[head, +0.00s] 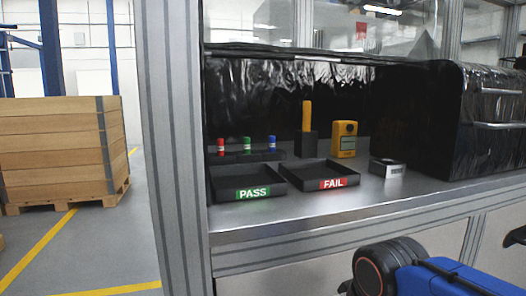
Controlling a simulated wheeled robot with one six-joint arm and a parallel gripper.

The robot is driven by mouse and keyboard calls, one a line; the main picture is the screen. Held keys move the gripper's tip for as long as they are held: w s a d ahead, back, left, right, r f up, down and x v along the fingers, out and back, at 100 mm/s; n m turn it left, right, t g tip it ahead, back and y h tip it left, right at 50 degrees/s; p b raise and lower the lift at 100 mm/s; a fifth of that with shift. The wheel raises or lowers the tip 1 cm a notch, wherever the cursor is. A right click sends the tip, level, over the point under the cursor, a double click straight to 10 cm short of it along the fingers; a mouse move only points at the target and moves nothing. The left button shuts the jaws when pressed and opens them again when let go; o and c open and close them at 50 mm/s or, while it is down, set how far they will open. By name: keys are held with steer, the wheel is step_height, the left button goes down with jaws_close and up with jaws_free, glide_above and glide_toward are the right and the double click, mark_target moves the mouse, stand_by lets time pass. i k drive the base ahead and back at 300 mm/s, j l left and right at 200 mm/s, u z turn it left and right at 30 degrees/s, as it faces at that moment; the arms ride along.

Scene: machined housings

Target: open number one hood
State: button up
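A framed work booth (172,150) with grey metal posts fills the middle and right. Its clear upper panel (290,25) spans the top, with a dark edge along its bottom. A black glossy box-like cover (430,110) stands at the right on the grey worktop (330,210). Silver bars run across its right side. I see no number on either, so I cannot tell which is hood number one. Part of my blue and black arm shows at the lower right. My gripper is not clearly in view.
On the worktop are a PASS tray (225,185), a FAIL tray (300,175), a rack (270,155) with red, green and blue capped items, a yellow meter (344,138), a yellow-handled tool (306,115) and a small box (387,168).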

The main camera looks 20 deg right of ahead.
mark_target(449, 120)
steer(key=z, duration=1.6)
steer(key=k+j+z, duration=0.2)
steer(key=j, duration=0.1)
